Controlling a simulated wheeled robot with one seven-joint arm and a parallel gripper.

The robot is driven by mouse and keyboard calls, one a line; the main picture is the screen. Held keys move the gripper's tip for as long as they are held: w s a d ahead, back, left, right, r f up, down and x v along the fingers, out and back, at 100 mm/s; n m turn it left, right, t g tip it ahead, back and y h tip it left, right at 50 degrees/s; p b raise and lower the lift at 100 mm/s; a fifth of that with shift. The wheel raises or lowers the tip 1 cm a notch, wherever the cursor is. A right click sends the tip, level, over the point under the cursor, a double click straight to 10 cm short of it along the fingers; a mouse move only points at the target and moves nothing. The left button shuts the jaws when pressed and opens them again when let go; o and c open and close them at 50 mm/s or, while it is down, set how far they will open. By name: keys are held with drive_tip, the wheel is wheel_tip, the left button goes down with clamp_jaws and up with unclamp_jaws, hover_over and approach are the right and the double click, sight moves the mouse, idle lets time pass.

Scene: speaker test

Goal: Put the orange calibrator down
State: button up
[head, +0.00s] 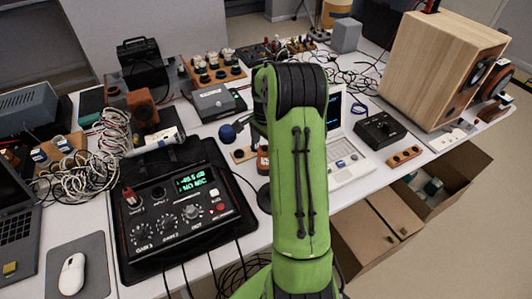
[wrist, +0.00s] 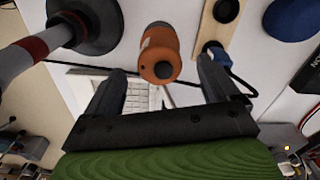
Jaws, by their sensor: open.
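The orange calibrator (wrist: 160,52) is a short cylinder with a dark hole in its near end. In the wrist view it appears on the white table, between and just beyond my fingertips, with a gap on both sides. In the head view a bit of it (head: 263,160) shows at the left edge of my green arm. My gripper (wrist: 161,72) is open, its two dark fingers spread wide and holding nothing. In the head view my gripper is hidden behind the arm.
A wooden strip (wrist: 219,22) with a blue-tipped cable lies right of the calibrator, and a dark round base (wrist: 88,25) stands left. A white laptop (head: 350,165), a black control box (head: 380,130) and a large wooden speaker (head: 440,65) stand to the right. Cables and instruments crowd the left.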

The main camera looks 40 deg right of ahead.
wheel_tip(320, 180, up, 5)
drive_tip(key=shift+r+p, duration=0.1)
drive_tip(key=shift+p, duration=0.4)
drive_tip(key=s+a+r+n+t+h, duration=0.1)
drive_tip(key=s+a+r+n, duration=0.1)
drive_tip(key=a+r+n, duration=0.35)
drive_tip(key=s+a+r+n+t, duration=0.1)
drive_tip(key=s+a+r+n, duration=0.2)
drive_tip(key=a+r, duration=0.5)
drive_tip(key=s+a+n+t+y, duration=0.1)
drive_tip(key=s+a+n+t, duration=0.2)
drive_tip(key=s+a+n, duration=0.6)
drive_tip(key=s+a, duration=0.4)
drive_tip(key=s, duration=0.2)
drive_tip(key=shift+r+n+t, duration=0.2)
drive_tip(key=shift+n+t, duration=0.1)
drive_tip(key=shift+n, duration=0.05)
wheel_tip(320, 180, up, 8)
drive_tip(key=p, duration=0.7)
drive_tip(key=shift+f, duration=0.2)
